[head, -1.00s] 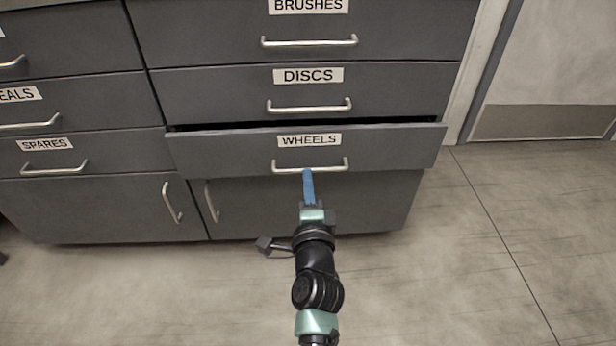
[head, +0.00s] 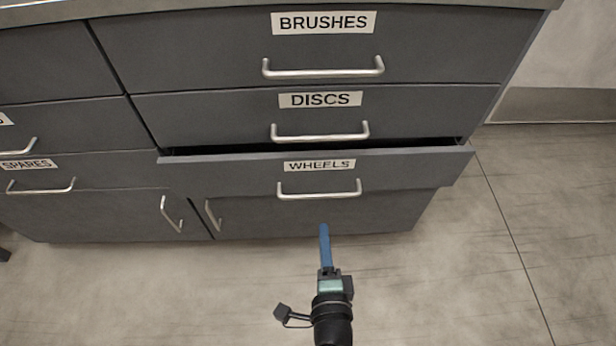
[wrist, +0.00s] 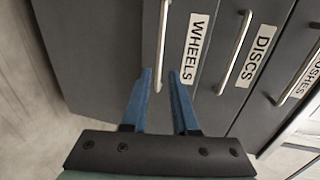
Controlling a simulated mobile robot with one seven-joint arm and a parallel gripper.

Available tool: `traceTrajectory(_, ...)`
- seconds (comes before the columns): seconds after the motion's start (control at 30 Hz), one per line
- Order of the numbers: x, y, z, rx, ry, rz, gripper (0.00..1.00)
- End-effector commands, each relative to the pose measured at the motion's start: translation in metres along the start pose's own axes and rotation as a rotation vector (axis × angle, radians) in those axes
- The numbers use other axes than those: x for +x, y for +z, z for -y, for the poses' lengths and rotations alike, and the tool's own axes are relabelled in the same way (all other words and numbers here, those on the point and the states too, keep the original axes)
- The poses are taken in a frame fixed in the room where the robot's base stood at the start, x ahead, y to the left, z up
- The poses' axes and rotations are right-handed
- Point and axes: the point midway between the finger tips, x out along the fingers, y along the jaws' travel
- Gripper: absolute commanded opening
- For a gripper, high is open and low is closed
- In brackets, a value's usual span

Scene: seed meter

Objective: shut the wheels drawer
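The wheels drawer (head: 400,172) is grey with a white WHEELS label and a silver bar handle (head: 319,194). It stands slightly out from the cabinet, with a dark gap along its top edge. In the wrist view the WHEELS label (wrist: 196,48) and the handle (wrist: 163,45) are ahead of my fingers. My gripper (head: 324,228) has blue fingers and is apart from the drawer, in front of and below the handle in the head view.
The discs drawer (head: 420,118) and brushes drawer (head: 450,50) above look shut. The spares drawer (head: 95,172) is at the left. Cupboard doors with upright handles (head: 172,214) are below. Open floor (head: 480,270) lies in front and to the right.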

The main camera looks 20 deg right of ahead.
Motion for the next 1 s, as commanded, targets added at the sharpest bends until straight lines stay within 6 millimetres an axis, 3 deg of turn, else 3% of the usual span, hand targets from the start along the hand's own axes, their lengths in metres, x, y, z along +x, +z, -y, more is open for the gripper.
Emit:
traceTrajectory(0.6, 0.101, 0.001, 0.000, 0.000, -0.003, 0.002, 0.27)
traceTrajectory(0.8, 0.121, 0.001, 0.000, 0.000, -0.002, 0.002, 0.27)
traceTrajectory(1.0, 0.126, 0.001, 0.000, -0.001, -0.001, 0.003, 0.27)
